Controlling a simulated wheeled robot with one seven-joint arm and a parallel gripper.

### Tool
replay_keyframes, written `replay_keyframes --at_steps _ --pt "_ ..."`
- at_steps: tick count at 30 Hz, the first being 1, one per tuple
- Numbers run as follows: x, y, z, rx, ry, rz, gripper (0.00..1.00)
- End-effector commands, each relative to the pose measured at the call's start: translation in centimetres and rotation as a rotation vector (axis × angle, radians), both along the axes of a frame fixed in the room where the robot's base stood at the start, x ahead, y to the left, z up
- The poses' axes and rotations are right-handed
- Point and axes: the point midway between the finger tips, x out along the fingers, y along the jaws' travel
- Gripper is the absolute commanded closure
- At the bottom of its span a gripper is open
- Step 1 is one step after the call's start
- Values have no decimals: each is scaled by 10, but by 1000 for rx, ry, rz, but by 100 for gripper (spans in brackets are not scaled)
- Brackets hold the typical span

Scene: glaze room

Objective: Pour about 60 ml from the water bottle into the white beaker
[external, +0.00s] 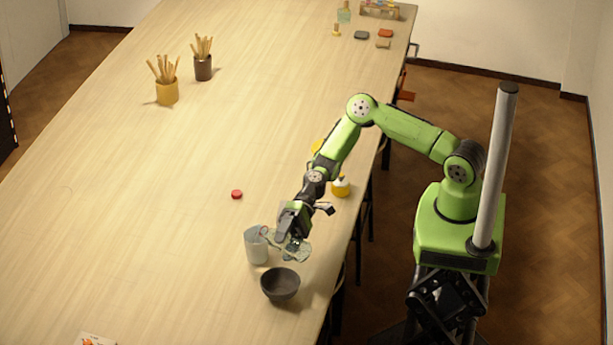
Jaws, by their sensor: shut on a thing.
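The white beaker (256,250) stands upright on the table near its right edge. My gripper (290,239) is shut on the clear water bottle (301,254), just right of the beaker. The bottle is tipped over nearly flat, with its neck pointing left at the beaker's rim. The gripper hides part of the bottle. I cannot tell whether water is flowing, or how much is in the beaker.
A dark bowl (280,286) stands close in front of the beaker. A red cap (236,194) lies behind it. A yellow container (341,187) stands by the right edge. Two brush pots (167,92) (203,68) are far left. The table's left middle is clear.

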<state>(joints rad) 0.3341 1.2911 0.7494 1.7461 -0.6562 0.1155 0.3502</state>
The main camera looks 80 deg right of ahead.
Motion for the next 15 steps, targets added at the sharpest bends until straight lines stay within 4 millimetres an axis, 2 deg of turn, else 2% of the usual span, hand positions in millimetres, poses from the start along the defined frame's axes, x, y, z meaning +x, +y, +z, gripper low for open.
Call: replay_keyframes --at_steps 7,8,9,12,15 --pt "0 0 0 1 0 1 72" --pt "-2 1 -6 -21 -38 4 72" --pt "-5 2 -22 -84 -141 7 72" --pt "-12 4 -16 -222 -384 8 72" --pt "-10 3 -16 -237 -414 2 72"
